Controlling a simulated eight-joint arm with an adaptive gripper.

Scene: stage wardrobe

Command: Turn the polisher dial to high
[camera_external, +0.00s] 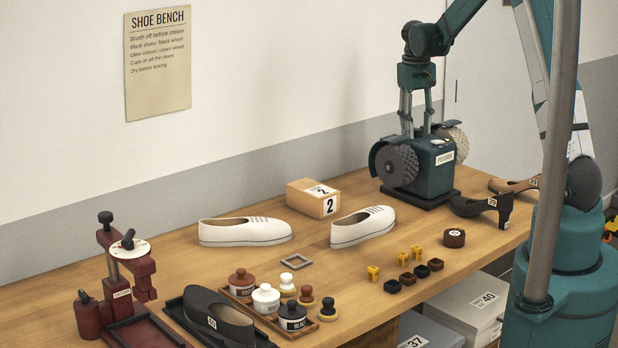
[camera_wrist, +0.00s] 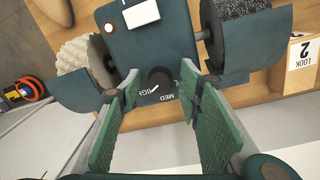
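The polisher (camera_external: 432,172) is a dark teal machine on the bench with a brush wheel on each side; its top also shows in the wrist view (camera_wrist: 130,45). Its dial (camera_wrist: 158,79) is a small dark knob with a pale pointer mark on its lower side in that view. Lettering beside it reads partly as MED and HIGH; I cannot tell exactly which setting the pointer marks. My gripper (camera_wrist: 160,92) is open, its green fingers on either side of the dial and apart from it. In the external view my gripper (camera_external: 417,128) points down just over the polisher; the dial is not discernible there.
The polisher's pale wheel (camera_wrist: 85,62) and dark wheel (camera_wrist: 245,12) flank the fingers. A wooden box marked 2 (camera_external: 303,200) and white shoes (camera_external: 363,227) stand left of the polisher. Polish pots (camera_external: 266,297) are nearer the front.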

